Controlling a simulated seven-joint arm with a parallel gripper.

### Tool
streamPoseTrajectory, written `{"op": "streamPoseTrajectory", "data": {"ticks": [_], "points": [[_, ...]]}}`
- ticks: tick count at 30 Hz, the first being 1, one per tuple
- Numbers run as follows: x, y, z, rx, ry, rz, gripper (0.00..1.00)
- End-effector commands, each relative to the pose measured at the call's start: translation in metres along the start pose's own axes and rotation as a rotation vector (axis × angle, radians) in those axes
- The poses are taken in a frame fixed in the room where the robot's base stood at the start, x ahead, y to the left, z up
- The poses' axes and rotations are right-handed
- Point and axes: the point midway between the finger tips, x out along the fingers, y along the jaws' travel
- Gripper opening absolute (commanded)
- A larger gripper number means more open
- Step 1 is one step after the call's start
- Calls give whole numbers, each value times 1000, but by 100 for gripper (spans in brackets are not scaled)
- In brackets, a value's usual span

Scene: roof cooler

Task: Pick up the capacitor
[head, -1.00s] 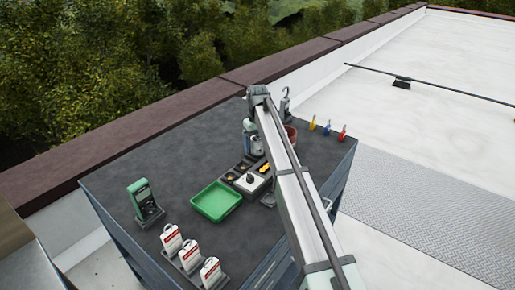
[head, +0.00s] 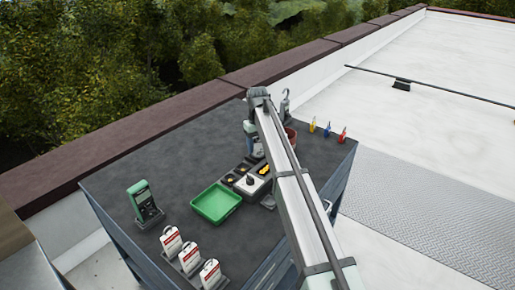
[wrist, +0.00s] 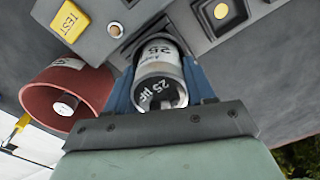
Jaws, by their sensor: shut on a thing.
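The capacitor (wrist: 158,72) is a silver-white cylinder marked "25 µF" in the wrist view. My gripper (wrist: 161,88) is shut on it, with one blue finger on each side. Its far end is at a dark recess in a grey unit, and I cannot tell whether it still sits inside. In the head view my gripper (head: 252,142) is over the back part of the dark table, behind the grey unit, and the capacitor is not clearly visible there.
A red cup (wrist: 78,88) stands close beside the gripper. A green tray (head: 216,204), a green meter (head: 140,196), several white cards (head: 190,257) and coloured clips (head: 327,130) are on the table.

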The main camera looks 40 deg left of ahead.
Motion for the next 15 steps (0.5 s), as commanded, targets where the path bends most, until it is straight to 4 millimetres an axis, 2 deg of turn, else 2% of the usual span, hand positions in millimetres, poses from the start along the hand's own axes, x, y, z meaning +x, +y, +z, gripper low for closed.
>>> {"op": "streamPoseTrajectory", "data": {"ticks": [5,15], "points": [[-13,0,-1,0,2,0,16],[-70,0,-1,0,2,0,16]]}}
